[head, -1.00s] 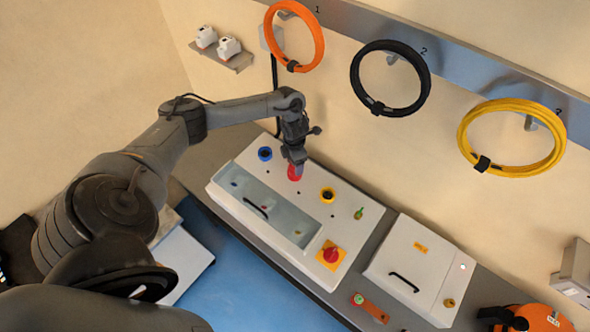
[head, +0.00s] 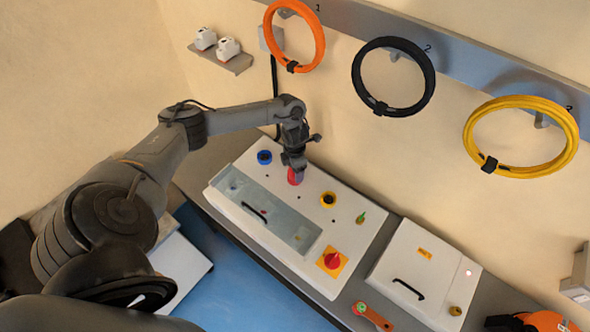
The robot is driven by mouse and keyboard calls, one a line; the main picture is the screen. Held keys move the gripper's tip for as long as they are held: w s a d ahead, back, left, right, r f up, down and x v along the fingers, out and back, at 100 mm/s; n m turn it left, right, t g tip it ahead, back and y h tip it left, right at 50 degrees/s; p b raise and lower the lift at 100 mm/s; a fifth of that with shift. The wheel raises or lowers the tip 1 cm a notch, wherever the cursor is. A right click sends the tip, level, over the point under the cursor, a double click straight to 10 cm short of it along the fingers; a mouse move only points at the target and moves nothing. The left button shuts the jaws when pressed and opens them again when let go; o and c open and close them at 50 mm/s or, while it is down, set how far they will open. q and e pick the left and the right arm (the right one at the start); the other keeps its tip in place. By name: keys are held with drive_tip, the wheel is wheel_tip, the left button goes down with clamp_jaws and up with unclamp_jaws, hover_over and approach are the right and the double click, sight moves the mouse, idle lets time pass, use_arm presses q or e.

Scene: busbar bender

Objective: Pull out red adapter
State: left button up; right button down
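My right gripper does not show.
The box also carries a red knob on a yellow plate (head: 333,261) and a clear-lidded window (head: 265,210). A second white box (head: 425,277) stands to the right. Orange (head: 295,36), black (head: 393,76) and yellow (head: 520,137) cable coils hang on the wall behind.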

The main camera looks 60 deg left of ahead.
use_arm(q)
drive_tip(key=c, duration=0.9)
drive_tip(key=shift+r, duration=0.1)
drive_tip(key=shift+c, duration=0.3)
drive_tip(key=shift+r, duration=0.2)
drive_tip(key=shift+r+p, duration=0.5)
drive_tip(key=shift+p, duration=0.05)
drive_tip(key=shift+r, duration=0.35)
drive_tip(key=shift+r+p, duration=0.35)
drive_tip(key=shift+p, duration=0.1)
drive_tip(key=shift+r, duration=0.25)
drive_tip(key=shift+r+p, duration=1.85)
drive_tip(key=shift+r, duration=0.55)
